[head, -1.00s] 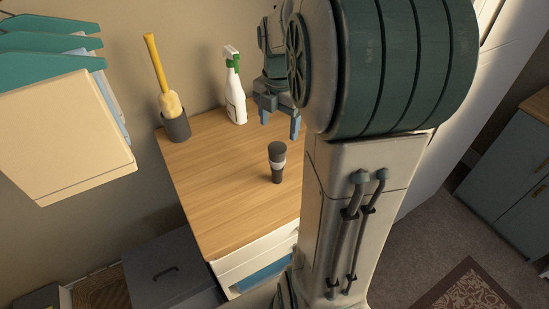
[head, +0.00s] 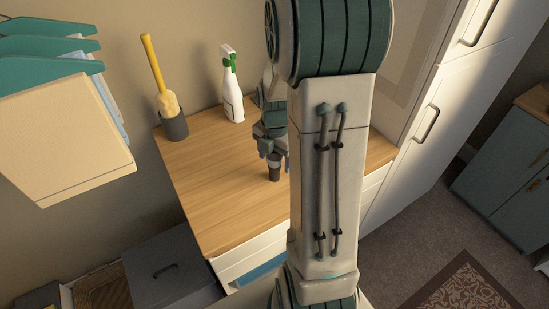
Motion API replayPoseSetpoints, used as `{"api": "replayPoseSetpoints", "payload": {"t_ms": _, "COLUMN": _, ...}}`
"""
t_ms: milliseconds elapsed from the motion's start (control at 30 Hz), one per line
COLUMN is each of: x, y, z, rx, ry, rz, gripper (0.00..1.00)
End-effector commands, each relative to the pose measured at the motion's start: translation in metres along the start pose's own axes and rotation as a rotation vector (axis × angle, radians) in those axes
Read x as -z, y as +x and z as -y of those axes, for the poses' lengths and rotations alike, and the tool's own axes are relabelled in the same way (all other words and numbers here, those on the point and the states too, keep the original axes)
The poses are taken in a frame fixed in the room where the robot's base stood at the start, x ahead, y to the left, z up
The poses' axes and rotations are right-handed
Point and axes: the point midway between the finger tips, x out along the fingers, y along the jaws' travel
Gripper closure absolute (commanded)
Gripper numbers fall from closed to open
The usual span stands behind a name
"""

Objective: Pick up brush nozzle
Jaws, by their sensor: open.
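The brush nozzle (head: 274,172) is a small dark upright piece with a grey band, standing on the wooden top of the cabinet. In the head view only its lower part shows; its upper part is hidden behind my gripper. My gripper (head: 272,155) is open and points down at the nozzle's upper end. One finger shows at the left of the nozzle. The right side is partly covered by my arm, so I cannot tell whether the fingers touch it.
The wooden cabinet top (head: 215,190) is clear at the front left. A white spray bottle (head: 232,95) with a green neck and a grey cup (head: 173,124) holding a yellow-handled brush (head: 155,65) stand at the back. A tall white cabinet (head: 425,110) is at the right.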

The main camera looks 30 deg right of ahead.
Motion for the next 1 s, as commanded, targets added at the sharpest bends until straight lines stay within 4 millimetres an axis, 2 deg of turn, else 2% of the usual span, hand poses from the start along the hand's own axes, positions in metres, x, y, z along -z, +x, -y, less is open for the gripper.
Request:
{"api": "replayPoseSetpoints", "payload": {"t_ms": 200, "x": 0.0, "y": 0.002, "z": 0.0, "rx": 0.0, "ry": 0.0, "rz": 0.0, "gripper": 0.3}}
{"api": "replayPoseSetpoints", "payload": {"t_ms": 233, "x": 0.0, "y": 0.002, "z": 0.0, "rx": 0.0, "ry": 0.0, "rz": 0.0, "gripper": 0.33}}
{"api": "replayPoseSetpoints", "payload": {"t_ms": 400, "x": 0.0, "y": 0.001, "z": 0.0, "rx": 0.0, "ry": 0.0, "rz": 0.0, "gripper": 0.79}}
{"api": "replayPoseSetpoints", "payload": {"t_ms": 767, "x": 0.0, "y": -0.001, "z": 0.0, "rx": -0.002, "ry": 0.0, "rz": 0.001, "gripper": 0.79}}
{"api": "replayPoseSetpoints", "payload": {"t_ms": 1000, "x": -0.001, "y": -0.02, "z": -0.001, "rx": -0.004, "ry": 0.0, "rz": 0.004, "gripper": 0.79}}
